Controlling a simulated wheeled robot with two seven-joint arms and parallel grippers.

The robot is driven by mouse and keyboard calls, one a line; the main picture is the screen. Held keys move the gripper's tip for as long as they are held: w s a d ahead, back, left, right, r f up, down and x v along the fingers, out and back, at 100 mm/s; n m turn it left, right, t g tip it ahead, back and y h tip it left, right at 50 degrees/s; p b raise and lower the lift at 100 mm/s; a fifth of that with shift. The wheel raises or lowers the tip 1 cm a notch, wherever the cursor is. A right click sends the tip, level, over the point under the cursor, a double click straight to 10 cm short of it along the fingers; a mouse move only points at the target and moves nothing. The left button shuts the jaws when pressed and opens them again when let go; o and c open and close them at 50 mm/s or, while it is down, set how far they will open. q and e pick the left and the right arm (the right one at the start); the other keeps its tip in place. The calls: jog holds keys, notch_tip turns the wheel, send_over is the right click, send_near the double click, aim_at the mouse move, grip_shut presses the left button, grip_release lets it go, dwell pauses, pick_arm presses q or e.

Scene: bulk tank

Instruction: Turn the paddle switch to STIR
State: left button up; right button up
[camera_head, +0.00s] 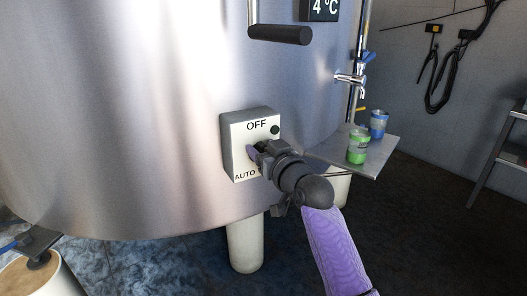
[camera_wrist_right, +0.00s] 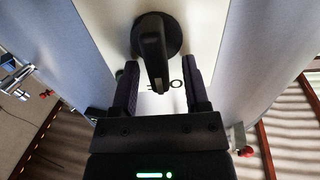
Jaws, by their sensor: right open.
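The switch box (camera_head: 238,150) is on the front of the steel tank. Its pale face reads OFF at the top and AUTO at lower left; no STIR label shows, and my right gripper covers the lower right. In the wrist view the black paddle (camera_wrist_right: 152,45) stands out from a round black base, its near end beside partly hidden lettering. My right gripper (camera_wrist_right: 160,85) is open, one finger on each side of the paddle with gaps visible. In the head view the same gripper (camera_head: 259,150) is at the box's face. My left gripper is not in view.
A dark bar handle (camera_head: 280,34) juts from the tank above the box. A tap (camera_head: 350,78) is at the right, over a small shelf (camera_head: 382,155) with a green cup (camera_head: 358,147) and a blue cup (camera_head: 378,124). A pale tank leg (camera_head: 244,245) stands below.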

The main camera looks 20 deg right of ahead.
grip_shut()
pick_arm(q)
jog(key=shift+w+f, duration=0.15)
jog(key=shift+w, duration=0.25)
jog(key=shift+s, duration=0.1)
pick_arm(e)
jog(key=shift+f, duration=0.15)
jog(key=shift+s, duration=0.1)
jog(key=m+p, duration=0.2)
jog(key=shift+d+m, duration=0.2)
jog(key=shift+m, duration=0.1)
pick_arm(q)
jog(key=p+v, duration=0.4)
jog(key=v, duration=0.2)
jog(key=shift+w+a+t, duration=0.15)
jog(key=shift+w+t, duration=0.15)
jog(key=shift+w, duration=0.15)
pick_arm(e)
jog(key=shift+w+d+f+m, duration=0.1)
jog(key=shift+d+f+m, duration=0.3)
jog(key=shift+m, duration=2.5)
jog(key=shift+w+d+f+m, duration=0.1)
jog(key=shift+f+m, duration=0.45)
jog(key=shift+m, duration=2.35)
jog(key=shift+d+f+m, duration=0.25)
jog(key=shift+f+m, duration=0.25)
jog(key=shift+m, duration=2.4)
